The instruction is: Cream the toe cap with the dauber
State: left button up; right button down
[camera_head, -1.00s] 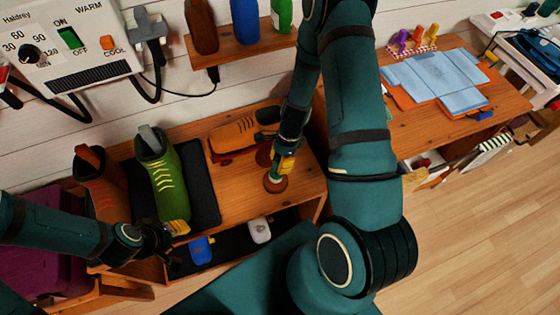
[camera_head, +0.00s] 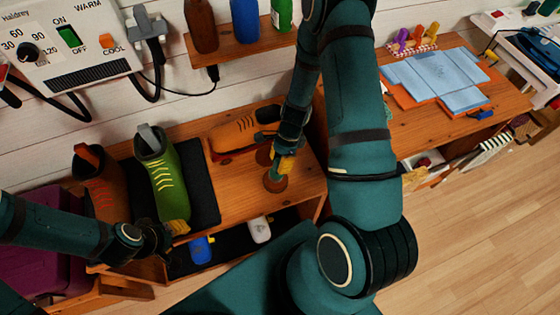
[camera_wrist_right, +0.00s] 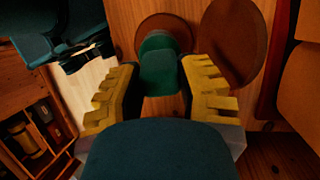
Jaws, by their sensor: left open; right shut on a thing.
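The dauber (camera_head: 273,173) has a green handle and is upright or nearly so, its lower end at a round brown disc-shaped tin (camera_head: 279,185). I cannot tell whether it touches the cream. My right gripper (camera_head: 284,164) is shut on the dauber; the right wrist view shows its yellow fingers on both sides of the green handle (camera_wrist_right: 160,70). An orange-tan shoe (camera_head: 235,132) lies behind, on a red piece. A green boot (camera_head: 163,178) and a brown boot (camera_head: 98,185) stand at the left. My left gripper (camera_head: 172,233) is open and empty near the green boot's toe.
A second brown disc (camera_head: 265,156) lies just behind the tin; it shows in the right wrist view (camera_wrist_right: 232,40). Blue (camera_head: 201,250) and white (camera_head: 259,229) items sit on the lower shelf. A bottle shelf (camera_head: 240,50) hangs above.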

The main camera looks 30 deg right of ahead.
dwell(0.5)
jog(key=shift+r+p, duration=3)
jog(key=shift+r, duration=0.5)
